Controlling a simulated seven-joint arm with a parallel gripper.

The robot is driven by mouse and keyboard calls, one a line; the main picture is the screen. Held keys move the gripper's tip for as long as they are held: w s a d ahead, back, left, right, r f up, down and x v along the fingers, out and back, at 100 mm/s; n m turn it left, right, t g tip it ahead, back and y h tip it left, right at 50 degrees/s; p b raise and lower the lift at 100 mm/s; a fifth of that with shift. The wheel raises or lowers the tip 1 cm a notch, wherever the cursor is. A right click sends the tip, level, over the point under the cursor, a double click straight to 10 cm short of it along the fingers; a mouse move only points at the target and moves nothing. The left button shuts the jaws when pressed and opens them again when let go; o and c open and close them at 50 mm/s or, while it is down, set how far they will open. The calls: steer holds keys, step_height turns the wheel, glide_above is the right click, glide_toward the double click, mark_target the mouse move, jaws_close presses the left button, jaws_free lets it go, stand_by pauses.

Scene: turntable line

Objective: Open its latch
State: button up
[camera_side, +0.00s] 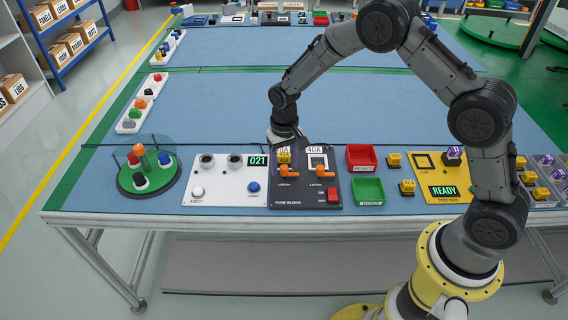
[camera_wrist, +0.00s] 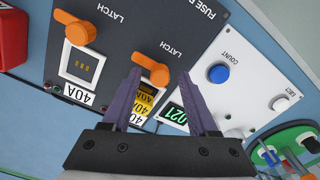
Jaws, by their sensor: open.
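The dark fuse block panel (camera_side: 291,199) stands at the table's front. It has two sockets, each labelled 40A, with an orange latch lever below each. The left latch (camera_side: 286,172) is also in the wrist view (camera_wrist: 150,66), beside a socket holding a yellow 40A fuse (camera_wrist: 144,100). The right latch (camera_side: 323,173) is also in the wrist view (camera_wrist: 76,29); its socket (camera_wrist: 81,67) looks empty. Both levers point a similar way. My gripper (camera_wrist: 160,75) is open, above the left socket, its purple fingers apart around the fuse and near the lever. Contact cannot be told.
Left of the block are a white counter panel (camera_side: 222,188) reading 021 and a round turntable (camera_side: 128,186). Right are a red reject bin (camera_side: 361,164), a green bin (camera_side: 367,199), loose yellow fuses (camera_side: 394,160) and a yellow tester (camera_side: 430,170) showing READY.

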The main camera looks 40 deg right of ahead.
step_height(320, 180, up, 14)
stand_by(0.6)
steer(key=shift+d, duration=0.1)
step_height(320, 180, up, 5)
steer(key=t, duration=0.1)
glide_above(284, 167)
steer(key=s+d+r+t, duration=0.3)
steer(key=s+r, duration=1)
steer(key=s+f+n, duration=0.2)
steer(key=s, duration=0.6)
steer(key=s+f+n+t, duration=0.1)
steer(key=s+f, duration=0.2)
steer(key=s, duration=0.6)
steer(key=shift+s+d+f+n+t, duration=0.2)
steer(key=shift+d+f+n+t, duration=0.1)
steer(key=shift+n, duration=0.1)
